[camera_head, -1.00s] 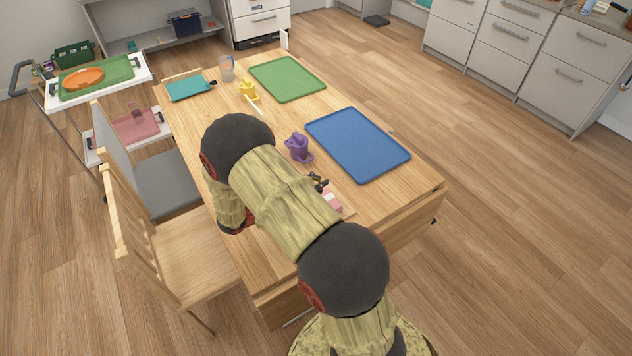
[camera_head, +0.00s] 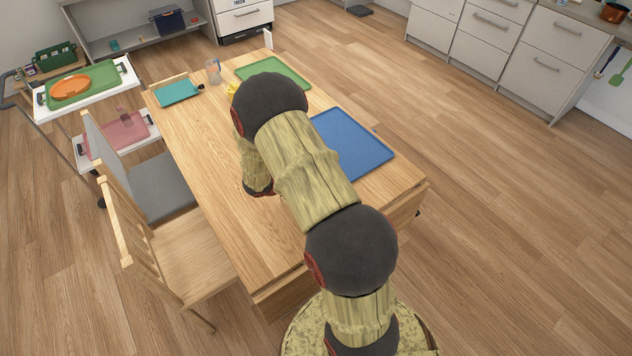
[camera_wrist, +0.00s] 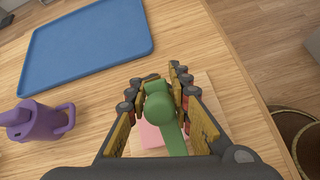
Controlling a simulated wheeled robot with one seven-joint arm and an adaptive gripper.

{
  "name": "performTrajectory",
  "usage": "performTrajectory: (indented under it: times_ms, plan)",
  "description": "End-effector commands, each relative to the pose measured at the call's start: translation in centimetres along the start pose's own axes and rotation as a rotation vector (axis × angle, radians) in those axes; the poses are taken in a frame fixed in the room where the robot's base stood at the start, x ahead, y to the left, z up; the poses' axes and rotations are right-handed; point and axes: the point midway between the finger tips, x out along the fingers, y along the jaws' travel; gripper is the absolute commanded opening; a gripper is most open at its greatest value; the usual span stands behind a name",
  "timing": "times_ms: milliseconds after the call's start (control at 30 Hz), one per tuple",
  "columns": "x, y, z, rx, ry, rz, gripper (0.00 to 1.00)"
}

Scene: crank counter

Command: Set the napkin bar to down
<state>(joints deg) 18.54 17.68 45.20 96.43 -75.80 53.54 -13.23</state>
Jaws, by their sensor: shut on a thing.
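The napkin bar (camera_wrist: 163,108) is green with a rounded end and shows in the wrist view. It extends from between my fingers toward the bottom of the picture, over pink napkins (camera_wrist: 150,136) on a pale wooden base (camera_wrist: 203,86). My gripper (camera_wrist: 161,80) is shut on the bar near its rounded end, with one finger on each side. The fingers hide part of the napkins and base. I cannot tell exactly how high the bar stands above the napkins. In the head view my arm hides the gripper, bar and napkins.
A purple pitcher-like object (camera_wrist: 38,121) stands left of my gripper. A blue tray (camera_head: 347,145) lies beyond it, and a green tray (camera_head: 285,72) farther back. The wooden table's (camera_head: 200,160) left side is mostly clear. Chairs (camera_head: 185,250) stand along the left.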

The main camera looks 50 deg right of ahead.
Motion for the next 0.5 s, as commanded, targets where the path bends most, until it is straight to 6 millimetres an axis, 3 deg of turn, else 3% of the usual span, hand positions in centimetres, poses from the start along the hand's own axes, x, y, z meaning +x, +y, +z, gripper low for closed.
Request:
performTrajectory:
  times_ms: [500]
  plan:
    - [1.6, 0.1, -0.7, 0.004, 0.013, -0.001, 0.00]
